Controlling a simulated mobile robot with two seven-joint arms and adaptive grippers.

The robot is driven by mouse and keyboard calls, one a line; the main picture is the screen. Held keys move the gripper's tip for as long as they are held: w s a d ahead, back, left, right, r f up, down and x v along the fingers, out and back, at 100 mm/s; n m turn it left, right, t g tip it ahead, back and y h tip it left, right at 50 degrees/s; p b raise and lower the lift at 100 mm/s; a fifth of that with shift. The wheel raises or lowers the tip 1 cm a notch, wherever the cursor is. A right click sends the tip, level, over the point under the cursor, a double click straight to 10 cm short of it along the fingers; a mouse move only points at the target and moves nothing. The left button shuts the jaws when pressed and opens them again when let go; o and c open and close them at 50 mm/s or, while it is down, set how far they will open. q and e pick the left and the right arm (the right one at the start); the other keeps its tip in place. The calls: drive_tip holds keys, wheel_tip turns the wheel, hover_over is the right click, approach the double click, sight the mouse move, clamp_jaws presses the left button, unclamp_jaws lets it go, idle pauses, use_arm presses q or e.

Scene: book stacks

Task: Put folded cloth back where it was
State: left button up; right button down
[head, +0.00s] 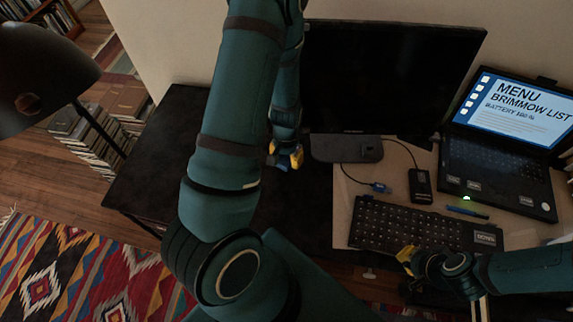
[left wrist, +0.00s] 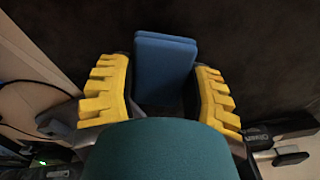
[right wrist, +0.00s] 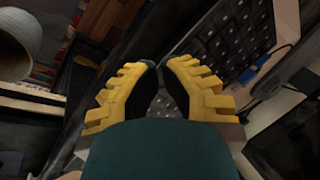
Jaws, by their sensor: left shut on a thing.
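The folded cloth is a small blue layered block (left wrist: 165,65), seen in the left wrist view between the yellow fingers of my left gripper (left wrist: 164,80). My left gripper is shut on it. In the head view, my left gripper (head: 286,160) is over the dark table top left of the monitor's foot, with only a bit of blue (head: 282,167) showing. I cannot tell whether the cloth touches the table. My right gripper (head: 406,256) is at the front edge of the keyboard; in the right wrist view its fingertips (right wrist: 157,68) come together with nothing between them.
A monitor (head: 390,75), a keyboard (head: 420,224), a black box with a cable (head: 420,186), a blue pen (head: 467,212) and a laptop (head: 497,160) fill the right. The dark table (head: 160,150) is clear at left.

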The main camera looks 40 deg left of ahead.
sight(286, 164)
use_arm(q)
drive_tip(key=shift+f+b, duration=0.35)
drive_tip(key=shift+f, duration=1.8)
use_arm(e)
drive_tip(key=shift+s+f, duration=0.1)
drive_tip(key=shift+f, duration=0.35)
use_arm(q)
drive_tip(key=shift+f, duration=0.1)
use_arm(e)
drive_tip(key=shift+s+f, duration=0.1)
use_arm(q)
drive_tip(key=o, duration=1)
drive_tip(key=shift+r, duration=0.25)
use_arm(e)
drive_tip(key=shift+r, duration=0.2)
use_arm(q)
wheel_tip(286, 164, up, 12)
drive_tip(key=p, duration=0.2)
drive_tip(key=shift+p, duration=0.35)
use_arm(e)
drive_tip(key=r, duration=0.1)
drive_tip(key=w+r, duration=0.1)
drive_tip(key=shift+d+r, duration=0.1)
drive_tip(key=shift+r, duration=0.2)
